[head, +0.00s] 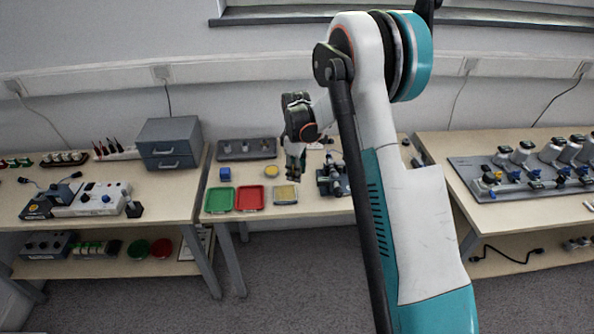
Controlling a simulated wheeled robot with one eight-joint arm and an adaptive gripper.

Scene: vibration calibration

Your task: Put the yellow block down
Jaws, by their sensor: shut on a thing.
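My gripper (292,174) points down over the middle table, behind the pale yellow tray (286,195). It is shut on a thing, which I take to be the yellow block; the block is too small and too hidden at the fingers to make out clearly. I cannot tell whether it touches the table. A green tray (219,200) and a red tray (250,198) stand in a row to the left of the yellow tray.
A blue block (225,174) and a round yellow item (271,171) lie behind the trays. A grey rack (246,150) stands at the back. A dark device (331,181) stands close to the right of my gripper. A grey drawer box (169,144) is on the left table.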

